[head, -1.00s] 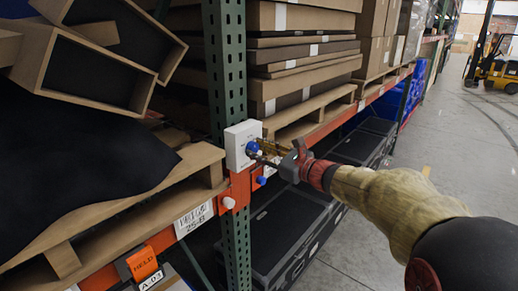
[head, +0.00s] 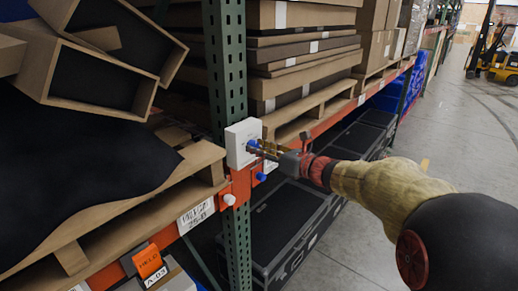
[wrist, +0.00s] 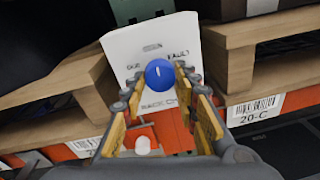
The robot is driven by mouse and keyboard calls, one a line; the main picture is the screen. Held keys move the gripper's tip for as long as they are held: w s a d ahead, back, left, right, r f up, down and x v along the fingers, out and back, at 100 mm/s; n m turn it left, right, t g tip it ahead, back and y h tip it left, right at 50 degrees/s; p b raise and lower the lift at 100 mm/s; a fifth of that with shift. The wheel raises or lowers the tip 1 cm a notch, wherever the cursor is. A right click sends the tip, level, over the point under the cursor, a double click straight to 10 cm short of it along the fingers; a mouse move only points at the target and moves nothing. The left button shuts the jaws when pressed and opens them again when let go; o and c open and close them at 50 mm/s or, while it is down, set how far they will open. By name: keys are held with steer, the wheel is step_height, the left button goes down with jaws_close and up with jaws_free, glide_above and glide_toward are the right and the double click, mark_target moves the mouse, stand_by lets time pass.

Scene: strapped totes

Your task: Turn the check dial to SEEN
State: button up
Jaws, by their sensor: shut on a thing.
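The check dial is a round blue knob (wrist: 159,73) with a white mark, on a white box (wrist: 128,45) fixed to the green rack post. The dial also shows partly behind the fingers in the head view (head: 252,144). The labels around it are small; the top one seems to read SEEN and the left one DUE. The white mark stands nearly upright, roughly toward the top label. My gripper (wrist: 160,82) is shut on the dial, one yellow-padded finger on each side. In the head view my gripper (head: 258,147) reaches the box from the right.
Below the box, a white knob (head: 229,199) and a blue knob (head: 261,176) stick out of the orange beam. An orange HELD tag (head: 148,262) hangs at lower left. Pallets with cartons (head: 300,50) fill the shelves. The aisle floor (head: 450,130) is clear; a yellow forklift (head: 495,62) stands far back.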

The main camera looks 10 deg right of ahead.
steer(key=o, duration=1.2)
steer(key=shift+c, duration=0.2)
steer(key=f+v, duration=0.1)
steer(key=v, duration=1.1)
steer(key=shift+r, duration=0.4)
